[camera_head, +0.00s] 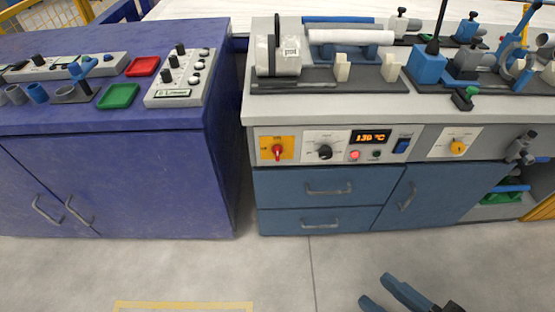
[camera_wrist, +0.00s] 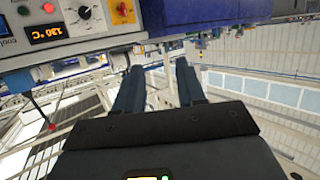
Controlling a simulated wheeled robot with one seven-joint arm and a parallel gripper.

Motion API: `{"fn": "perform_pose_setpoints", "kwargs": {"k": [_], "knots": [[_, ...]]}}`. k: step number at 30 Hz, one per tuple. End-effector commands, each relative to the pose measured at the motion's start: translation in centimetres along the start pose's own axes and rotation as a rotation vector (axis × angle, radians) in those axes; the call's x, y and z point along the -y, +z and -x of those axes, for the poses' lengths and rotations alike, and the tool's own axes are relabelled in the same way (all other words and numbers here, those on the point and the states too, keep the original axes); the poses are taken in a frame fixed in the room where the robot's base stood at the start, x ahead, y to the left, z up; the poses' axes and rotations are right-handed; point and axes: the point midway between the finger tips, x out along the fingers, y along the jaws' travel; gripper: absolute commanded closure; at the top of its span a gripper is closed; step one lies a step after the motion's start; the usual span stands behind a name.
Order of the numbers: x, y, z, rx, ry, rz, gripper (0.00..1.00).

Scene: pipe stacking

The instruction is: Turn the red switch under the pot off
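The red switch (camera_head: 277,152) is a small rotary knob on a yellow plate (camera_head: 263,143) at the left end of the right bench's front panel. Its handle looks roughly upright; the labels are too small to read. It also shows at the top of the wrist view (camera_wrist: 123,10). A grey pot-like cylinder (camera_head: 278,62) stands on the bench top above it. My gripper (camera_head: 377,290) is at the bottom right of the head view, in front of the bench, low and right of the switch. In the wrist view its two fingers (camera_wrist: 158,75) are apart, with nothing between them.
Blue drawers (camera_head: 330,188) lie below. A purple cabinet (camera_head: 120,180) stands left across a narrow gap. The floor in front is clear.

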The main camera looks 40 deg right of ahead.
Motion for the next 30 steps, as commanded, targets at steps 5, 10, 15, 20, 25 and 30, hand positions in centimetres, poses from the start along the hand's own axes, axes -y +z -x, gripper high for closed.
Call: {"fn": "perform_pose_setpoints", "kwargs": {"k": [5, 10, 15, 20, 25, 30], "knots": [[-0.2, 6.3, -7.9, 0.018, 0.019, 0.02, 0.61], [-1.2, 9.8, -15.2, 0.028, 0.086, 0.03, 0.61], [-2.8, 11.4, -22.4, 0.006, 0.192, 0.028, 0.61], [-4.5, 11.0, -28.9, -0.051, 0.318, 0.007, 0.61], [-6.4, 8.8, -34.4, -0.148, 0.462, -0.036, 0.61], [-7.5, 6.1, -37.4, -0.24, 0.567, -0.078, 0.61]]}}
